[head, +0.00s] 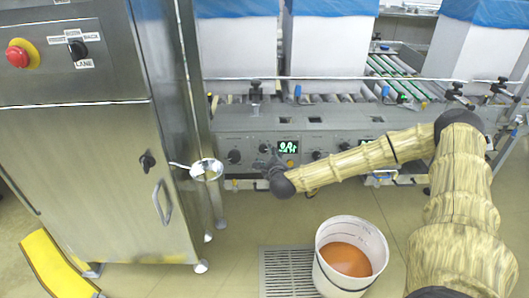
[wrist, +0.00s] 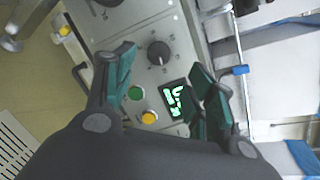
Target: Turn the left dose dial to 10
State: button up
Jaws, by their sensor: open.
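A dark round dial (wrist: 158,52) with marks around it sits on the grey control panel (head: 250,135). In the head view it appears as the dial (head: 264,148) just left of a lit display (head: 288,146). I take it as the left dose dial, but cannot read its setting. My gripper (wrist: 163,66) is open and empty, its green-padded fingers apart on either side of the dial area in the wrist view. In the head view my gripper (head: 266,163) is close in front of the panel and partly hides it. Contact with the dial cannot be seen.
Below the dial are a green button (wrist: 135,93), a yellow button (wrist: 149,117) and a lit display (wrist: 175,98). A steel cabinet (head: 100,180) stands left. A white bucket (head: 330,283) of orange material stands on the floor. A rail (head: 350,78) runs above the panel.

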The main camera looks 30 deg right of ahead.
aim_at(263, 149)
jog(key=x, duration=0.7)
jog(key=shift+w+f, duration=0.15)
jog(key=shift+w, duration=0.1)
jog(key=c, duration=1)
